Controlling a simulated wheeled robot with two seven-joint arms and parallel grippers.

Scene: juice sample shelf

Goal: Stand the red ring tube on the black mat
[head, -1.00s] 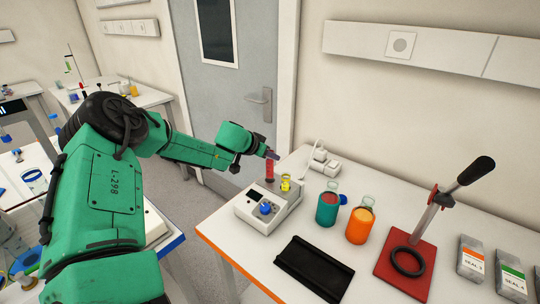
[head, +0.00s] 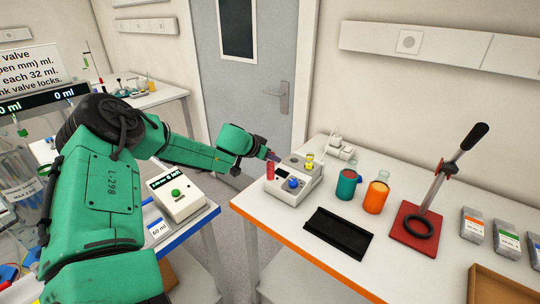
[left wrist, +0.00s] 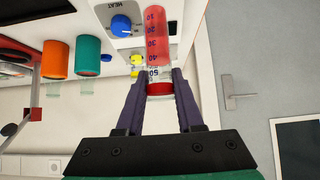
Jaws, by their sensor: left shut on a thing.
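The red ring tube (head: 270,171) shows red, with a red band at the end between my fingers; printed marks show on it in the left wrist view (left wrist: 156,40). My left gripper (head: 272,156) is shut on it at its upper end. The tube hangs roughly upright at the left end of the white heater block (head: 284,198); I cannot tell whether they touch. My left gripper's purple fingers (left wrist: 160,85) flank the tube in the left wrist view. The black mat (head: 338,233) lies bare near the table's front edge. My right gripper is out of view.
A yellow-topped tube (head: 309,161) stands at the heater block. A teal jar (head: 346,185) and an orange jar (head: 376,195) stand behind the mat. A red-based lever press (head: 412,228) is to the right. Table space left of the mat is clear.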

